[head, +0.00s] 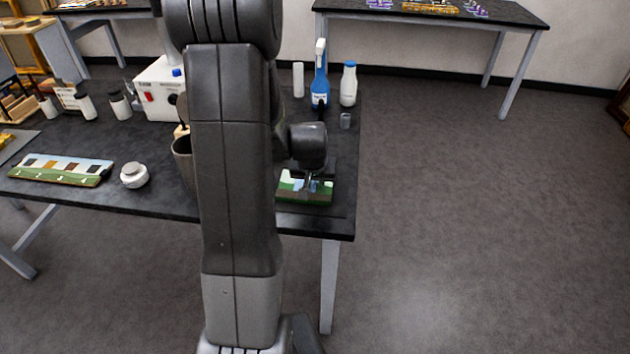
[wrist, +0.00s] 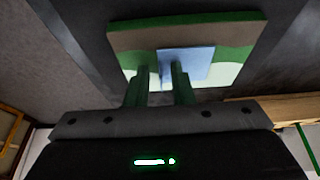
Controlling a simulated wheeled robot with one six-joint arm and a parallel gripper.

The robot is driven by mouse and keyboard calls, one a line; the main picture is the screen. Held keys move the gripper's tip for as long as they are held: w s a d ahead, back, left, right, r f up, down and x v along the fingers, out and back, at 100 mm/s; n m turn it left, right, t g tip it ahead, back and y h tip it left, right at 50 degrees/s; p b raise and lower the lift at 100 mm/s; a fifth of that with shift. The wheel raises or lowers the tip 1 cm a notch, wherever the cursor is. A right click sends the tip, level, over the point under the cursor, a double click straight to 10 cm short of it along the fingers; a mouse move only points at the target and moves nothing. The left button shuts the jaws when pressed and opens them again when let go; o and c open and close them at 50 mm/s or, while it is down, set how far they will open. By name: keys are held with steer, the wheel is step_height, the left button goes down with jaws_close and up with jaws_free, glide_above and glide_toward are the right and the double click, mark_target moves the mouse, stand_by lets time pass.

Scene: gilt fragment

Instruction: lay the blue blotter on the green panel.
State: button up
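The green panel (head: 318,197) lies on the dark table near its front right corner. In the wrist view the panel (wrist: 130,42) shows brown, green and pale bands. The blue blotter (wrist: 187,62) is a small light-blue sheet over the panel's middle and looks flat on it. My gripper (wrist: 160,84) is just beside the blotter's near edge, with its two fingers apart and panel visible between them. The right finger overlaps the blotter's lower edge in the picture; I cannot tell whether it touches. In the head view my gripper (head: 312,180) is above the panel, partly hiding it.
The table's right edge is close to the panel.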

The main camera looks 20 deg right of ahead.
steer(key=shift+r, duration=0.1)
steer(key=shift+r+p, duration=0.25)
steer(key=shift+p, duration=0.1)
steer(key=v, duration=1.1)
steer(key=shift+r+b, duration=0.35)
steer(key=shift+s+a, duration=0.1)
steer(key=x, duration=1.2)
steer(key=shift+f, duration=0.3)
steer(key=shift+r, duration=0.1)
